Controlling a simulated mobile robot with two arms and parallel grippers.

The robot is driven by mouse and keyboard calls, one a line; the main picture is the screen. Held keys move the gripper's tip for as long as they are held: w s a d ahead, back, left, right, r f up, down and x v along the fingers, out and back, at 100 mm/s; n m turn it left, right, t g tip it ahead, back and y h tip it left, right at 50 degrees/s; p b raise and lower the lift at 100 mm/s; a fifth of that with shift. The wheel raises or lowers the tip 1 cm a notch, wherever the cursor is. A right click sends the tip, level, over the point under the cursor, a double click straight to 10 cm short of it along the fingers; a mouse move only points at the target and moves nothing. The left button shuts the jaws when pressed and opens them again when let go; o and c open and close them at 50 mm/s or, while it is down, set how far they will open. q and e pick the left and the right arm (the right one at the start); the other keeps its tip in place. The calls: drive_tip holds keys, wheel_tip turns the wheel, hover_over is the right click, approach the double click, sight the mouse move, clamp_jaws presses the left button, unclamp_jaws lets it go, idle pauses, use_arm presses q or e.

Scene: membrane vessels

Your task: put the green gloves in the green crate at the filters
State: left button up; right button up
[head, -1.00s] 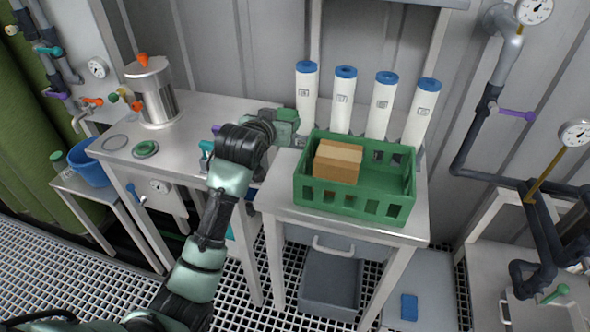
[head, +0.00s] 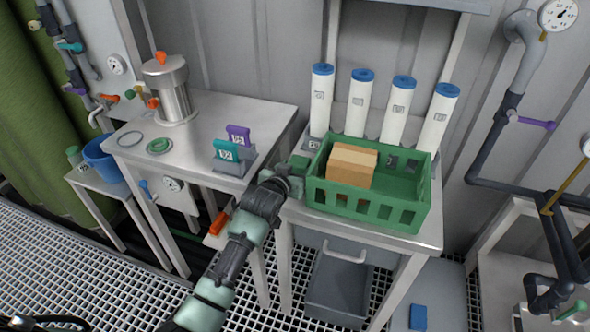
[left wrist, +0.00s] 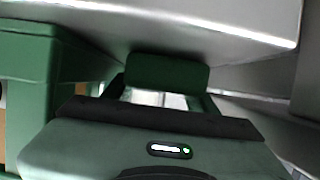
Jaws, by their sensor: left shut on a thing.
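The green crate (head: 368,207) stands on the small steel table below the white filters (head: 398,108). A cardboard box sits in its left part; its right part is empty. My left gripper (head: 290,172) is just outside the crate's left end. It is shut on a dark green item, which I take for the green gloves (head: 299,161); only a small part shows. In the left wrist view the green gloves (left wrist: 167,72) sit between the fingers, and the green crate (left wrist: 28,75) is at the left. My right gripper is not in view.
The cardboard box (head: 351,165) fills part of the crate. Left of my arm a steel table (head: 205,120) bears a metal pot (head: 168,90) and teal and purple tags in a holder (head: 236,146). A grey drawer (head: 337,285) is below the crate's table.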

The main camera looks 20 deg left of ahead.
use_arm(q)
drive_tip(key=shift+r, duration=0.1)
drive_tip(key=o, duration=1.1)
drive_tip(key=shift+f, duration=0.2)
drive_tip(key=shift+r, duration=0.1)
